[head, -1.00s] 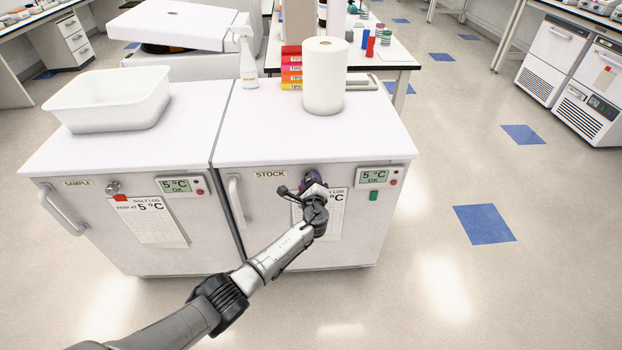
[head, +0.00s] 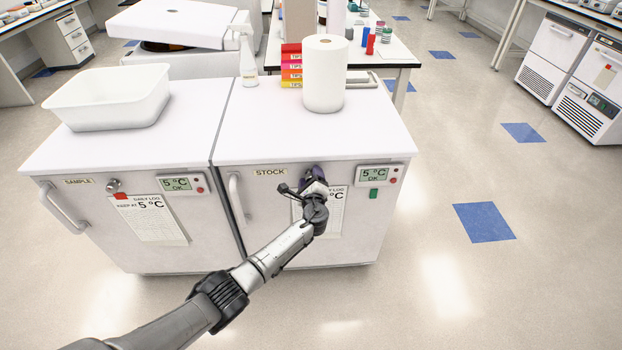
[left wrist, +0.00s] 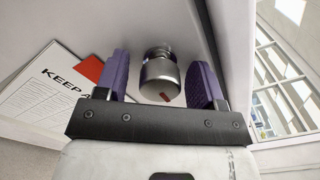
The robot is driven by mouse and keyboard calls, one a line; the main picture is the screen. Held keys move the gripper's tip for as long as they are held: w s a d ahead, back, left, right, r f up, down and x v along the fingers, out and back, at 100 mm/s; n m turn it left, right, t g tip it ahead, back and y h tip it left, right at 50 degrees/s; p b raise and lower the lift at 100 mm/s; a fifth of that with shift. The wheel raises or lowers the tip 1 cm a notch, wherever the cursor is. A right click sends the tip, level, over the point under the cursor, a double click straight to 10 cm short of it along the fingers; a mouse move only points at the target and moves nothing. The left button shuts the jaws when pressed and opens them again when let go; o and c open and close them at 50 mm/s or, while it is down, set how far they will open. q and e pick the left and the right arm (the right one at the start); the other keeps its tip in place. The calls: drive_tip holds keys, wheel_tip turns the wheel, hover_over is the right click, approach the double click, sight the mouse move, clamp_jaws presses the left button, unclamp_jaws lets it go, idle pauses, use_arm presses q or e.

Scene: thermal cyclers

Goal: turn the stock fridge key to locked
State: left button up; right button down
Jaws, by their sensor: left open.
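The STOCK fridge (head: 262,222) is the right one of two white fridges in the head view. My left gripper (head: 314,174) is at the upper part of its door and hides the lock there. In the left wrist view the key knob (left wrist: 160,80) is a silver cylinder with a red mark near its lower edge. My left gripper (left wrist: 158,72) is open, with one purple finger on each side of the knob. Gaps show between the fingers and the knob. My right gripper is not in view.
A daily log sheet (head: 337,213) hangs behind my gripper. The door handle (head: 237,202) is to the left, the display (head: 374,174) to the right. The SAMPLE fridge (head: 110,237) stands alongside. A paper roll (head: 325,75) stands on top. The floor to the right is clear.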

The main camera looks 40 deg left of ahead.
use_arm(q)
drive_tip(key=shift+s+d, duration=0.15)
drive_tip(key=p+v, duration=0.4)
drive_tip(key=v, duration=0.9)
drive_tip(key=shift+s+d+p, duration=0.15)
drive_tip(key=shift+d+p, duration=0.05)
drive_tip(key=shift+p, duration=0.2)
